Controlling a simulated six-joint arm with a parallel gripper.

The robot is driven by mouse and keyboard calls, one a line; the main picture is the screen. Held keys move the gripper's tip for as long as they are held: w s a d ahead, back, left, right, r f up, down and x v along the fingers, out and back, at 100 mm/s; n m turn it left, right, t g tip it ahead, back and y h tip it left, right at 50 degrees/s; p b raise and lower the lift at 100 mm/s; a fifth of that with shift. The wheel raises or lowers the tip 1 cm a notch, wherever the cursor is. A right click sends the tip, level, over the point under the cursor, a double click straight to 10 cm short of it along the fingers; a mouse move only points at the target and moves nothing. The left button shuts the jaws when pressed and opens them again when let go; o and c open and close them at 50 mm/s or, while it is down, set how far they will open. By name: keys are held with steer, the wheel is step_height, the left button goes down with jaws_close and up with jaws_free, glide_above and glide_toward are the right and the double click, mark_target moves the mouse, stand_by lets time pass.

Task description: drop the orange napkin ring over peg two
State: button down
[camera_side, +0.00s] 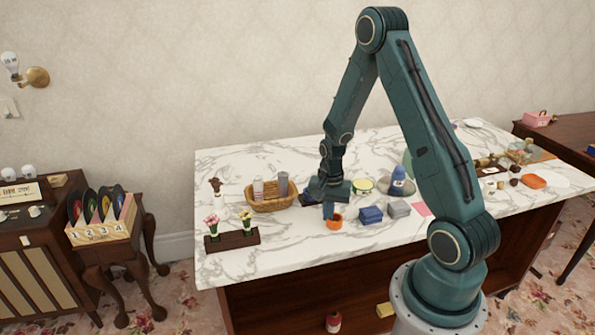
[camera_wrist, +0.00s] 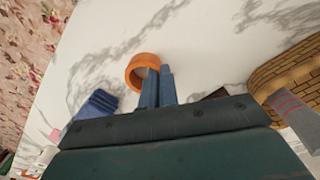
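The orange napkin ring (camera_side: 334,222) is near the front edge of the marble table, at the tips of my gripper. In the wrist view the orange ring (camera_wrist: 138,62) shows its open round mouth. My gripper (camera_wrist: 158,72) has its two blue fingers close together at the ring's right wall, one appearing inside the ring and one outside. In the side view my gripper (camera_side: 328,210) points down at the ring. Whether the ring touches the table is not clear. I cannot make out a peg marked two in either view.
A wicker basket (camera_side: 272,204) with bottles stands left of my gripper, and a dark wooden block (camera_side: 232,240) with two flowers is farther left. Bare marble (camera_side: 290,237) lies between block and ring.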

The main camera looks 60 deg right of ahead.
steer(key=shift+r, duration=0.1)
step_height(320, 180, up, 20)
stand_by(0.7)
steer(key=shift+w+d+f, duration=0.1)
steer(key=shift+f, duration=0.1)
stand_by(0.5)
steer(key=w+d+f+n, duration=0.3)
steer(key=d+f+n, duration=0.6)
steer(key=n, duration=0.9)
steer(key=shift+d, duration=1.5)
steer(key=shift+f, duration=0.3)
steer(key=shift+f, duration=2.65)
